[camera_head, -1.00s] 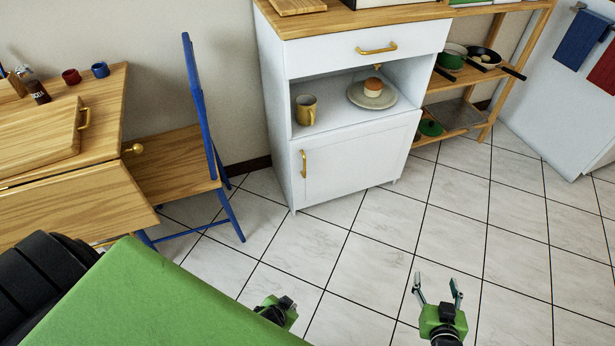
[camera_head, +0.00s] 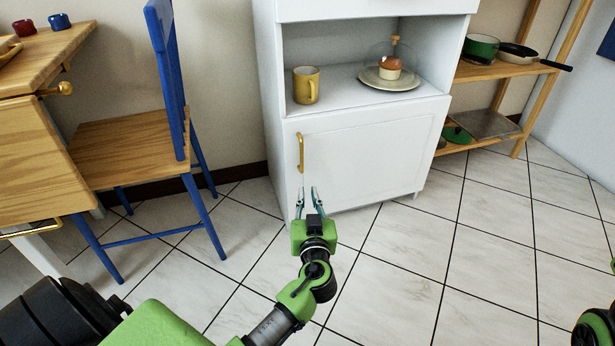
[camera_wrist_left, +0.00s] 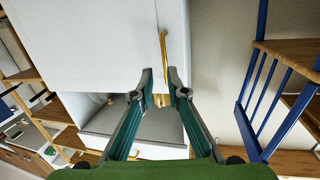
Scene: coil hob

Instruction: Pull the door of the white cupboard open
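The white cupboard (camera_head: 265,120) stands ahead with its lower door (camera_head: 375,150) shut. A vertical gold handle (camera_head: 300,152) is near the door's left edge. My left gripper (camera_head: 308,192) is open and empty, its tips appearing just below the handle in the head view. In the left wrist view, the open fingers (camera_wrist_left: 160,76) point toward the gold handle (camera_wrist_left: 164,50), whose near end lines up with the gap between the tips. I cannot tell the exact distance. My right gripper is out of view; only part of that arm shows at the right edge.
A blue chair (camera_head: 135,145) with a wooden seat stands left of the cupboard, beside a wooden desk (camera_head: 35,160). The niche above the door holds a yellow mug (camera_head: 306,85) and a plate (camera_head: 390,78). A wooden shelf (camera_head: 505,70) stands right. The tiled floor in front is clear.

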